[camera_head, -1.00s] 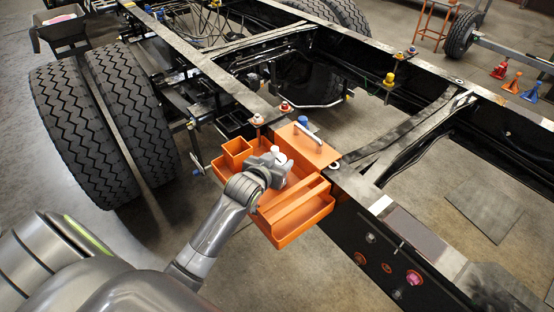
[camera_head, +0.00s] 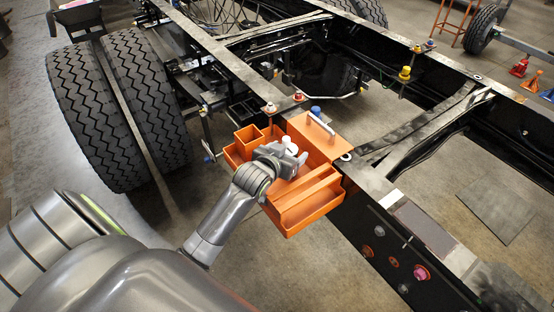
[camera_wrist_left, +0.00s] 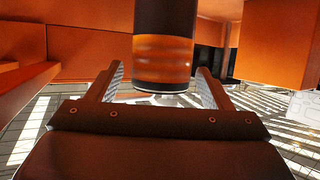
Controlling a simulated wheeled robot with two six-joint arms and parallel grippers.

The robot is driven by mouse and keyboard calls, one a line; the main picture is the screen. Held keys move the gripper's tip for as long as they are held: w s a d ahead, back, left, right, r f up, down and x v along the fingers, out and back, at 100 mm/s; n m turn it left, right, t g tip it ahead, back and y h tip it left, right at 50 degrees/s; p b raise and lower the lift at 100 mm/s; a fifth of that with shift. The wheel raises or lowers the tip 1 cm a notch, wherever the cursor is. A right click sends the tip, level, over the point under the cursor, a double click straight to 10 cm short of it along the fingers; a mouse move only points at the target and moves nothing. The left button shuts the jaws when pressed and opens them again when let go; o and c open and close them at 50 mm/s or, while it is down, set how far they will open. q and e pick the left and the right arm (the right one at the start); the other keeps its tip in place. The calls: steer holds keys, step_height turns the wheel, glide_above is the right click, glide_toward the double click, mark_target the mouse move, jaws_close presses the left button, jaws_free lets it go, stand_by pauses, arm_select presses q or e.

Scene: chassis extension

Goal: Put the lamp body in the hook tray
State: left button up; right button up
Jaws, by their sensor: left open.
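The orange hook tray (camera_head: 318,208) hangs on the near side of the black chassis rail and has several compartments. My left gripper (camera_head: 293,153) is low over the middle of the tray, with its fingers apart. A small white part of the lamp body (camera_head: 288,142) shows at the fingers; the gripper hides the rest. In the left wrist view the lamp body (camera_wrist_left: 164,62) is a dark, shiny cylinder with orange reflections. It stands between the two open fingers (camera_wrist_left: 160,85), with a visible gap on each side. Whether its base touches the tray floor is hidden. My right gripper is not in view.
Red and blue knobs stand along the rail, including a blue one (camera_head: 315,111). Large dual tyres (camera_head: 125,105) are at the left. Open floor lies in front of the tray.

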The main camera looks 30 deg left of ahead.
arm_select(q)
steer(key=v, duration=1.1)
steer(key=shift+b, duration=0.4)
steer(key=shift+s, duration=0.15)
